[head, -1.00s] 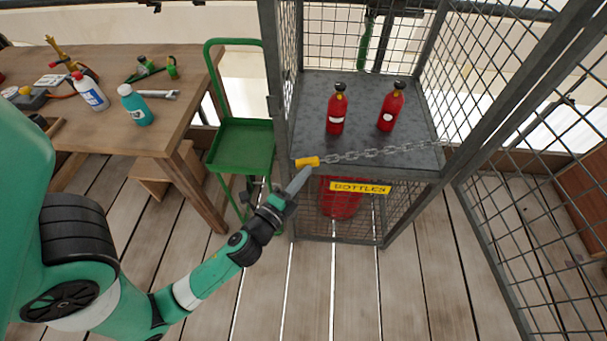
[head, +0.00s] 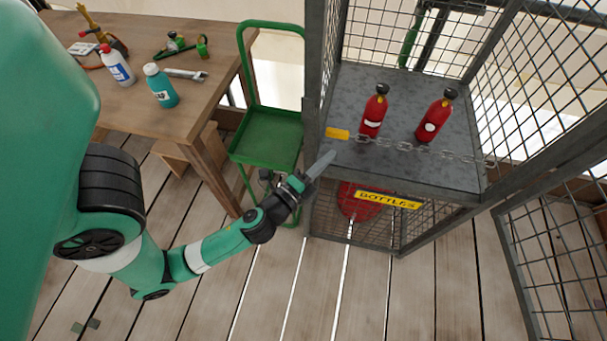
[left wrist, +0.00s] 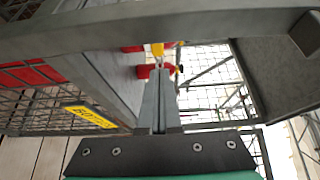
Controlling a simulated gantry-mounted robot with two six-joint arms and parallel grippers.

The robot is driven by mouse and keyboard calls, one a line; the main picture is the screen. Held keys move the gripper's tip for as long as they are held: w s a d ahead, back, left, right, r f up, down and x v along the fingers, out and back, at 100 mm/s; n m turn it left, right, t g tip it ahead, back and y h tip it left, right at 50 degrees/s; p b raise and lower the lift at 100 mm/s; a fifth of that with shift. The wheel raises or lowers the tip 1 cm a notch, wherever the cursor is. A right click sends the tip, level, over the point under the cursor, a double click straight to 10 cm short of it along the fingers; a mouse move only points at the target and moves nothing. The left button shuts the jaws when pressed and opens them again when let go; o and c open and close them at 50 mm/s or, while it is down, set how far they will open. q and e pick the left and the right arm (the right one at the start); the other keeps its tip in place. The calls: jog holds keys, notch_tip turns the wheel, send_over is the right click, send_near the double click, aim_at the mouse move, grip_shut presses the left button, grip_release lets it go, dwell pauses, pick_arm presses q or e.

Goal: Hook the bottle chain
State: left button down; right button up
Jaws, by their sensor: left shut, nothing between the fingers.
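The chain (head: 430,151) runs across the front of the cage's upper shelf, from the right side to a yellow end piece (head: 337,134) near the left front post. Whether that end is hooked on the post cannot be told. Two red bottles (head: 373,113) (head: 433,118) stand upright behind the chain. My left gripper (head: 331,156) is shut and empty, its tips just below and apart from the yellow piece in the head view. In the left wrist view, the fingers (left wrist: 158,98) point towards the yellow piece (left wrist: 157,49). My right gripper is out of view.
The metal cage's left post (head: 314,110) stands beside my left gripper, with a yellow BOTTLES sign (head: 388,200) below the shelf. A green trolley (head: 268,138) stands left of the cage. A wooden workbench (head: 135,105) with bottles and tools is further left. Mesh door at right.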

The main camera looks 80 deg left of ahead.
pick_arm(q)
jog(key=s+a+b+v, duration=0.1)
jog(key=b+v, duration=0.1)
jog(key=v, duration=0.9)
jog(key=shift+s, duration=0.3)
jog(key=shift+d+f, duration=0.1)
jog(key=shift+d, duration=0.05)
